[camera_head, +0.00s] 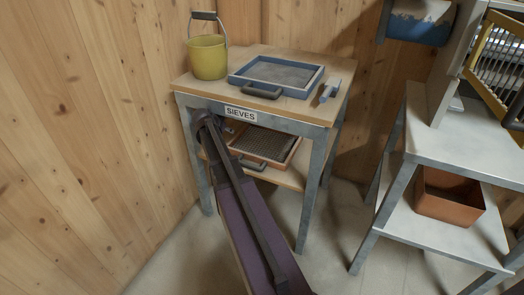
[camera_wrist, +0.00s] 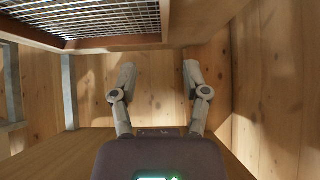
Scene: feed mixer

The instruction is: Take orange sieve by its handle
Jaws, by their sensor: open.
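The orange sieve (camera_head: 268,146) lies on the lower shelf of the table labelled SIEVES, with a mesh floor and a dark handle (camera_head: 252,163) at its front. In the wrist view, a mesh with a brownish-orange frame (camera_wrist: 100,44), apparently this sieve, fills the upper left; its handle does not show there. My gripper (camera_wrist: 158,76) is open, with nothing between its two grey fingers. The fingertips are apart from the frame in the picture. In the head view my arm reaches the table's left front, and I cannot make out the gripper there.
A blue sieve (camera_head: 278,73) with a dark handle, a yellow bucket (camera_head: 207,58) and a small grey tool (camera_head: 330,90) stand on the tabletop (camera_head: 308,104) above. Grey table legs (camera_head: 313,180) frame the shelf. A rack with an orange bin (camera_head: 448,202) stands at right.

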